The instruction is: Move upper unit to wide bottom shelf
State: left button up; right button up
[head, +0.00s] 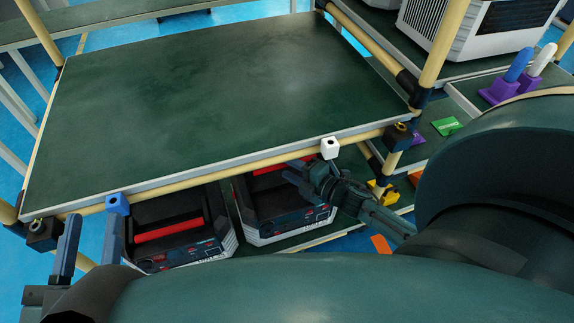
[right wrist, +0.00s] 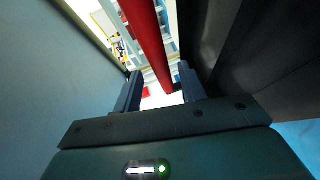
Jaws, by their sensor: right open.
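Two dark units with light grey edges and red handles stand side by side under the green shelf board: the left unit (head: 180,258) and the right unit (head: 290,222). I cannot tell which is the upper unit. My right gripper (head: 298,172) reaches under the board's front edge at the right unit, partly hiding its handle. In the right wrist view my right gripper (right wrist: 160,88) is open, with the red handle (right wrist: 148,40) running between its fingers; contact is not clear. My left gripper (head: 92,232) is open and empty at the lower left, by the rack's front left corner.
The green shelf board (head: 210,90) above the units is bare. At the right are a grey-white machine (head: 470,30), purple holders (head: 498,90) and a green piece (head: 447,126).

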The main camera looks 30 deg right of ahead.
jog(key=p+v, duration=0.2)
jog(key=v, duration=0.8)
jog(key=shift+s, duration=0.25)
jog(key=shift+d+r, duration=0.1)
